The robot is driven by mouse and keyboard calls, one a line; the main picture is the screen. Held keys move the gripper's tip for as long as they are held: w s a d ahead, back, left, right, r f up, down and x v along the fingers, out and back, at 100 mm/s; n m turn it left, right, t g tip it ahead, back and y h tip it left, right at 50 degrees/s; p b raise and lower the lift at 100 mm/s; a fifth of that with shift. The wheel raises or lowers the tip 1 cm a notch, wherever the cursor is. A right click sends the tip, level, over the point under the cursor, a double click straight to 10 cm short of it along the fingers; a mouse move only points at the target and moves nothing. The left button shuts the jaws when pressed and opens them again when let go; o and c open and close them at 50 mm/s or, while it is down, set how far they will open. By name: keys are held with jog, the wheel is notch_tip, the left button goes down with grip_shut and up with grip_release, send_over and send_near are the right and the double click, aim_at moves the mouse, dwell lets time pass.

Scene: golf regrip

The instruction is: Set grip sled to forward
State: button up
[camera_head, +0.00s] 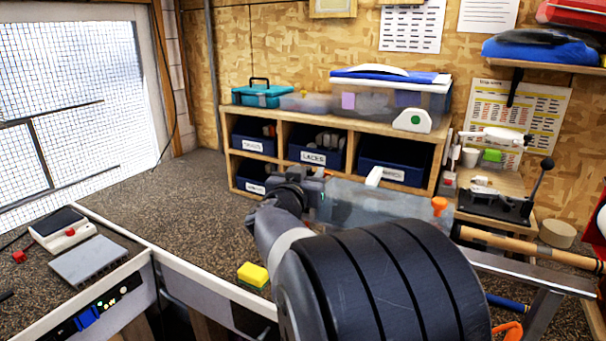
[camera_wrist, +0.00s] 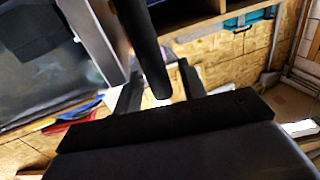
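I cannot pick out the grip sled with certainty. A white and black device with an upright black lever (camera_head: 541,178) stands on the bench at the right, and it may be the sled or part of it. My gripper (camera_head: 318,183) is left of it, over the bench in front of the bins and beside a clear panel (camera_head: 375,202). In the wrist view my gripper's two dark fingers (camera_wrist: 160,90) stand apart. A dark rod (camera_wrist: 150,45) reaches down between them, with bright gaps on both sides. My arm hides part of the bench.
A wooden shelf (camera_head: 435,165) with blue bins stands behind. An orange knob (camera_head: 439,206) and a wooden shaft (camera_head: 520,246) lie to the right. A yellow sponge (camera_head: 253,275) sits at the front edge. The bench's left middle is clear.

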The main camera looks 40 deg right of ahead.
grip_shut()
dwell(0.5)
